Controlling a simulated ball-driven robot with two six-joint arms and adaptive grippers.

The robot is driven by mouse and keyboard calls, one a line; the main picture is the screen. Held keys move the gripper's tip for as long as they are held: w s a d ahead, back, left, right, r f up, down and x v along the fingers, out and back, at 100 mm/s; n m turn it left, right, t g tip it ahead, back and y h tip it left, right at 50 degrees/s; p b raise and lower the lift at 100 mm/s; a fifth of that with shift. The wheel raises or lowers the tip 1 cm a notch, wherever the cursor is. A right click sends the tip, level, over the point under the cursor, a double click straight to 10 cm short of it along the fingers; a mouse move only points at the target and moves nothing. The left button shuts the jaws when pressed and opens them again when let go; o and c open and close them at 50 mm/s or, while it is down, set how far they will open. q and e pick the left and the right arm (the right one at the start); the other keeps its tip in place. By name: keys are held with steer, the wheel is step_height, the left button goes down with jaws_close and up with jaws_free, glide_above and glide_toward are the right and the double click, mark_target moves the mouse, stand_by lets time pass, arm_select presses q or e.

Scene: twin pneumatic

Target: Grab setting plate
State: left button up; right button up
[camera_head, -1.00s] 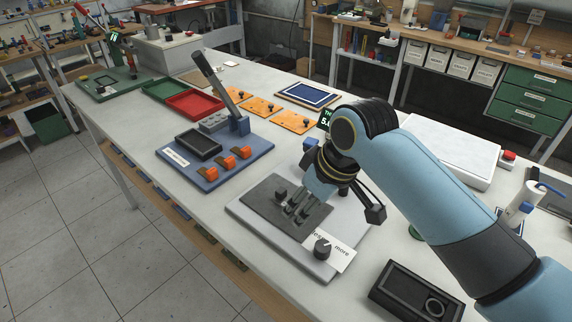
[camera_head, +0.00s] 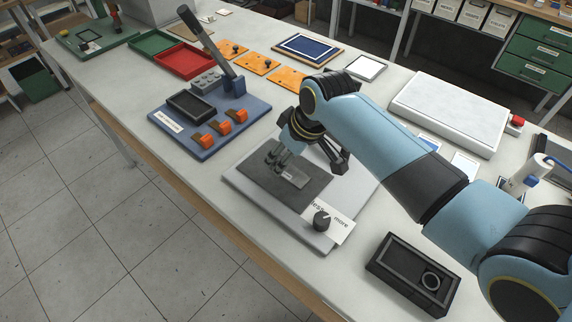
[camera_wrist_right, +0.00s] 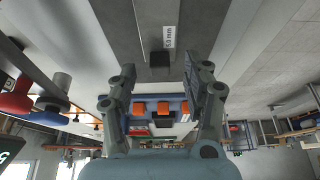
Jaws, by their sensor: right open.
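A dark grey plate (camera_head: 262,186) lies on a light grey base (camera_head: 243,203) in the middle of the table. A small grey strip (camera_head: 294,176) with a label lies on it. In the right wrist view a white label (camera_wrist_right: 170,37) reads "5.0 mm", beside a small black block (camera_wrist_right: 160,59). I cannot tell for sure which part is the setting plate. My right gripper (camera_head: 276,158) is at the far part of the dark plate, fingers down. In the wrist view it (camera_wrist_right: 163,76) is open, the black block showing between its fingers. My left gripper is not in view.
A black knob (camera_head: 321,221) with a "less/more" card (camera_head: 341,231) stands at the base's near corner. A blue board (camera_head: 180,144) with orange clips and a lever is behind left. A black tray (camera_head: 400,287) with a ring is at the front right.

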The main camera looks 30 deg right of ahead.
steer(key=shift+x, duration=0.85)
steer(key=c, duration=0.5)
jaws_close()
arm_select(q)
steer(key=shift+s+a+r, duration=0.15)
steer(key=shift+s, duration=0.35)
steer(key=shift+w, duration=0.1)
